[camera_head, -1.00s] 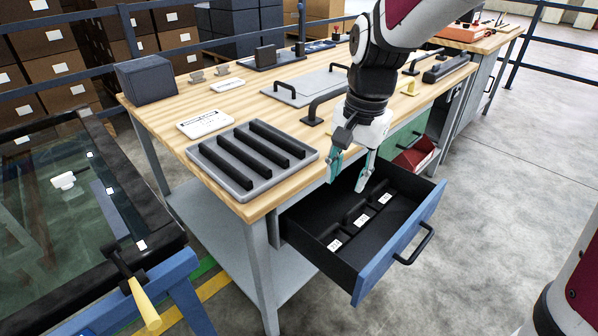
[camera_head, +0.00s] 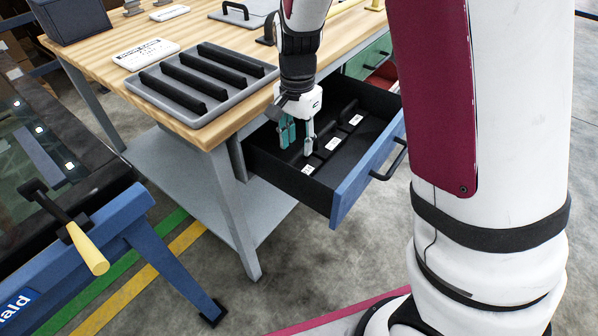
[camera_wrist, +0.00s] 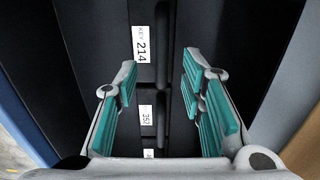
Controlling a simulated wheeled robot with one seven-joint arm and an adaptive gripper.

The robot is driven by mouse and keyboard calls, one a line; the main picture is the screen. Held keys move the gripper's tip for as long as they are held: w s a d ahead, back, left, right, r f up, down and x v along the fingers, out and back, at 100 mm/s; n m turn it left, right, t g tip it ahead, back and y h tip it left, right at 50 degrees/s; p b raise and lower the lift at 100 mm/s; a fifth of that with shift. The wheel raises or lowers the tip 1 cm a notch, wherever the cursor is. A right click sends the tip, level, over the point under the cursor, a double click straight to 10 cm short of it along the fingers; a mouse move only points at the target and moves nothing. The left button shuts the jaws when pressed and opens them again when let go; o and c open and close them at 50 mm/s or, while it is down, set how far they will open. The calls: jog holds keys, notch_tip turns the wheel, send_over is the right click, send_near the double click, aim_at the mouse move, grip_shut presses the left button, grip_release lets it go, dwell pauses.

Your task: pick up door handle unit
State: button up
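Black door handle units lie in a row in the open drawer, dark against its dark floor, each with a white label. In the head view, the labelled units are the near one (camera_head: 308,169), the middle one (camera_head: 333,143) and the far one (camera_head: 356,119). In the wrist view, the unit labelled KEY 214 (camera_wrist: 142,45) lies just beyond the fingertips and the one labelled 352 (camera_wrist: 146,118) shows between the fingers. My gripper (camera_head: 298,146) is open and empty, pointing down into the drawer. Its teal fingers (camera_wrist: 158,64) stand apart. The exact handle outlines are hard to make out.
The blue-fronted drawer (camera_head: 352,185) juts from the wooden workbench (camera_head: 62,45). A grey tray (camera_head: 150,97) with black bars stands on the bench top. A blue trolley frame with a yellow handle (camera_head: 88,250) stands at the left. The drawer walls are close around my gripper.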

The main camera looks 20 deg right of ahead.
aim_at(296, 156)
jog(key=shift+a+f+b, duration=0.2)
jog(key=shift+f+b, duration=1.25)
jog(key=shift+f, duration=1.4)
jog(key=shift+c, duration=0.6)
grip_shut()
